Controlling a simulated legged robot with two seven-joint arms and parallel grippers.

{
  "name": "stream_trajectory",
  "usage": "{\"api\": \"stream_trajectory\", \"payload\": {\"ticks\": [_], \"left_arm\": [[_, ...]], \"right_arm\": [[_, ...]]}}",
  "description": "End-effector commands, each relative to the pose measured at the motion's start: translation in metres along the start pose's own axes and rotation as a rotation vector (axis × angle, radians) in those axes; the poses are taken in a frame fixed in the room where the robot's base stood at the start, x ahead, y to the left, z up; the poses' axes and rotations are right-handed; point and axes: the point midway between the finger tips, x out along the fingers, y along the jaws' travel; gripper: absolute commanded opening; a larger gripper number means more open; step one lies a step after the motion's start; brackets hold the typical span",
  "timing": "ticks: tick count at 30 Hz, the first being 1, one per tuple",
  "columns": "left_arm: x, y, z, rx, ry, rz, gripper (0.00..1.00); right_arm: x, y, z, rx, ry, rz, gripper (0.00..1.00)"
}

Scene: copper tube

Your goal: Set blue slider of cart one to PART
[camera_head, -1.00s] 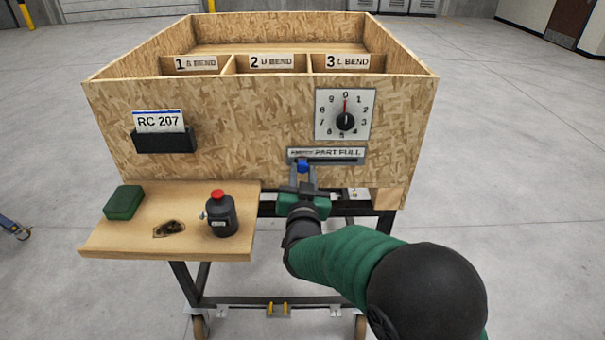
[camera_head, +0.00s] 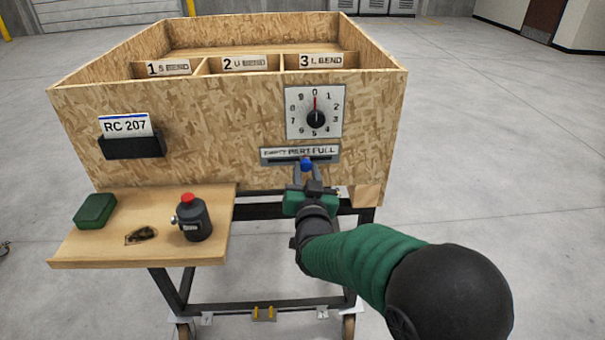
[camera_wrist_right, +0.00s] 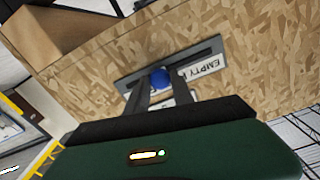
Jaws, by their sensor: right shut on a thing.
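The cart (camera_head: 220,125) is a wooden box with a grey slider plate (camera_head: 270,157) on its front, labelled EMPTY, PART and FULL from left to right. The blue slider (camera_head: 306,165) sits under the middle of the label, around PART. My right gripper (camera_head: 307,174) is shut on the blue slider. In the right wrist view the blue slider (camera_wrist_right: 160,78) shows between the fingertips (camera_wrist_right: 158,88), and the EMPTY word (camera_wrist_right: 203,71) appears tilted to its right. The fingers partly hide the label there. My left gripper is not in view.
A dial (camera_head: 316,112) sits above the slider plate. A card holder (camera_head: 132,145) reads RC 207. A side shelf (camera_head: 90,250) at the lower left holds a green box (camera_head: 95,210), a dark bottle with a red cap (camera_head: 194,218) and a small dark item.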

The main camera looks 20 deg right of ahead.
Motion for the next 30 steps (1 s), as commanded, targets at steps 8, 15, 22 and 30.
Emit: {"api": "stream_trajectory", "payload": {"ticks": [8, 15, 22, 30], "left_arm": [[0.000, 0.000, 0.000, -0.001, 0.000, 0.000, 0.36], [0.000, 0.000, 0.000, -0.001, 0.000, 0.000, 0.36], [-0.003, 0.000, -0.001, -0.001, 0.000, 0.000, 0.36], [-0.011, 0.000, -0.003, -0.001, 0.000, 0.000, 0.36]], "right_arm": [[0.000, 0.000, 0.000, 0.000, 0.001, -0.002, 0.50], [0.000, 0.001, 0.000, 0.001, 0.000, -0.002, 0.50], [-0.033, -0.002, -0.001, 0.000, -0.001, -0.004, 0.50], [-0.113, -0.003, -0.002, 0.000, 0.000, -0.006, 0.50]]}}
